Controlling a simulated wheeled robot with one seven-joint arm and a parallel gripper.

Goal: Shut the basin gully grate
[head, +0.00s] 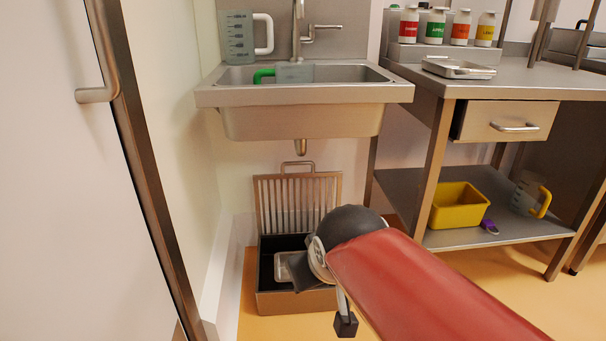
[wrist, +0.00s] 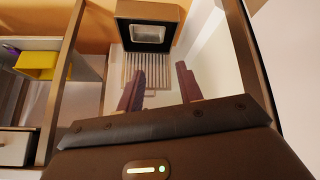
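The gully grate (head: 298,205) is a panel of metal bars with a loop handle (head: 298,165) on its upper edge. It stands open, upright at the back of the gully box (head: 300,302) on the floor under the basin (head: 300,108). The box is dark inside and holds a small metal tray (head: 283,266). In the wrist view the picture is turned over, with the gully box (wrist: 150,12) at the top and the grate (wrist: 150,72) below it. My gripper (wrist: 158,62) is open and empty, its fingers framing the grate without visible contact. In the head view my arm hides most of the gripper.
A wall and a door frame (head: 150,180) close off the left side. A workbench (head: 520,80) stands right, its lower shelf holding a yellow bin (head: 458,205) and a jug (head: 527,194). The drain pipe (head: 300,147) hangs above the grate. Orange floor right of the box is open.

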